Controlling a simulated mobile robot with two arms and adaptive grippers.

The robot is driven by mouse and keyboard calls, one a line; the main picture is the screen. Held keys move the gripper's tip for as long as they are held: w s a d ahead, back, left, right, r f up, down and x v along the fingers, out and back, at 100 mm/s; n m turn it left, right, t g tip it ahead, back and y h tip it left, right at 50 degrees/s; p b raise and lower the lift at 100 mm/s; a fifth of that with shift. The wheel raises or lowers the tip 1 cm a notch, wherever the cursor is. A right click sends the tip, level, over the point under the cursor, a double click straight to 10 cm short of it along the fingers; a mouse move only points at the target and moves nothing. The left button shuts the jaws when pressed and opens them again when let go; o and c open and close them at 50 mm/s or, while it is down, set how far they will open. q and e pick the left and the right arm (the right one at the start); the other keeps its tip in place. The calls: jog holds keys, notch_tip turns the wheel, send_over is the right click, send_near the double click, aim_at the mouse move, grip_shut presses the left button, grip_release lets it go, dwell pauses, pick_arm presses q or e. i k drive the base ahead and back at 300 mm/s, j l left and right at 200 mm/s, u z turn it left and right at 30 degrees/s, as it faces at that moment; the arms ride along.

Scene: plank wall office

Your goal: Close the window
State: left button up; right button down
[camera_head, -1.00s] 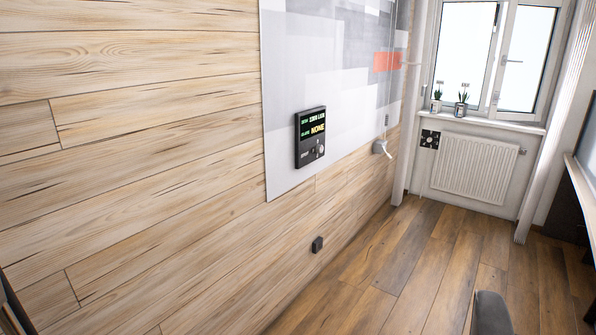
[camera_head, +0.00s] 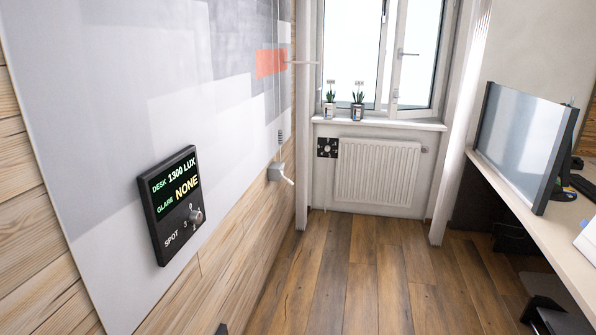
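The window (camera_head: 384,55) is at the top middle, at the far end of the room, and its top is cut off by the picture edge. It has white frames, two bright panes, and a handle (camera_head: 407,53) on the right sash. From here I cannot tell for sure whether a sash stands ajar. Neither of my grippers can be made out in this view.
Two potted plants (camera_head: 357,100) stand on the sill (camera_head: 400,124), above a white radiator (camera_head: 378,173). A control panel (camera_head: 172,206) is on the left wall. A desk (camera_head: 530,215) with a translucent divider (camera_head: 520,135) lines the right. Wooden floor (camera_head: 355,265) between is clear.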

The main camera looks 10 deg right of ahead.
aim_at(447, 6)
jog(key=i+l+z, duration=0.2)
jog(key=i+z, duration=0.25)
jog(key=i, duration=0.65)
jog(key=i+j+z, duration=0.15)
jog(key=i+z, duration=0.25)
jog(key=i, duration=0.7)
